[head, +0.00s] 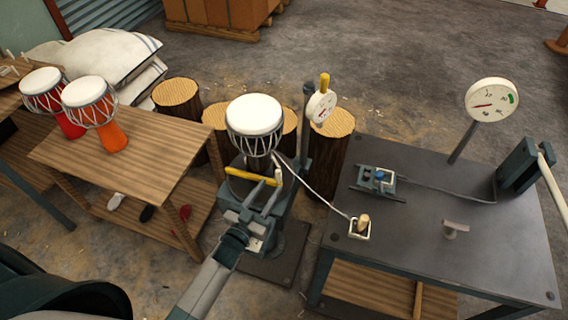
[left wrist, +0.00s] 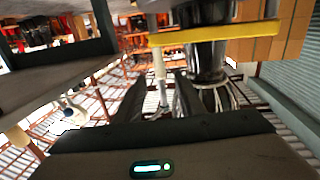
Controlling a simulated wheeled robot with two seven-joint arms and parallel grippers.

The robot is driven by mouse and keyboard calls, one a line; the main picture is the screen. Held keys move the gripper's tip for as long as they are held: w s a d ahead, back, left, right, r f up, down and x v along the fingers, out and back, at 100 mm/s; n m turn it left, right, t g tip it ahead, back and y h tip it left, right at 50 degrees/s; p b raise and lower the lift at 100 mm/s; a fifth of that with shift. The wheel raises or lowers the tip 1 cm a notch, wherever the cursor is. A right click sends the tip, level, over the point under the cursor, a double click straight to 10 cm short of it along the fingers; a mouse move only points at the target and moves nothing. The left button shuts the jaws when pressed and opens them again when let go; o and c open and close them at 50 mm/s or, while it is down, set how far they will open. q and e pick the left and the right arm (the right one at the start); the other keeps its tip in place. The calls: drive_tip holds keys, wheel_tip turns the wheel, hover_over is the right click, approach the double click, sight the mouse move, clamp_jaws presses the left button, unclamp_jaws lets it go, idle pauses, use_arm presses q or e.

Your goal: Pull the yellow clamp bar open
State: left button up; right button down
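The yellow clamp bar (head: 250,176) crosses the front of the drum stand, below the white-headed goblet drum (head: 254,118). A short cream handle (head: 279,177) sits at its right end. My left gripper (head: 262,197) is in front of the stand, just below the bar. In the left wrist view the yellow bar (left wrist: 215,34) runs across the top, and the cream handle (left wrist: 158,62) hangs at its left end. There my left gripper (left wrist: 160,88) has its two dark fingers apart, with the handle seen between and beyond the tips. Contact cannot be told. My right gripper is not in view.
A wooden bench (head: 150,150) with two red-orange drums (head: 95,112) stands left. A dark metal table (head: 415,235) with a dial gauge (head: 492,100) stands right. A cable runs from the stand to a small square fitting (head: 360,229). Log stumps (head: 178,97) stand behind.

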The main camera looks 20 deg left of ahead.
use_arm(q)
drive_tip(key=w+d+p, duration=0.1)
drive_tip(key=w+d, duration=0.1)
drive_tip(key=w, duration=0.9)
clamp_jaws()
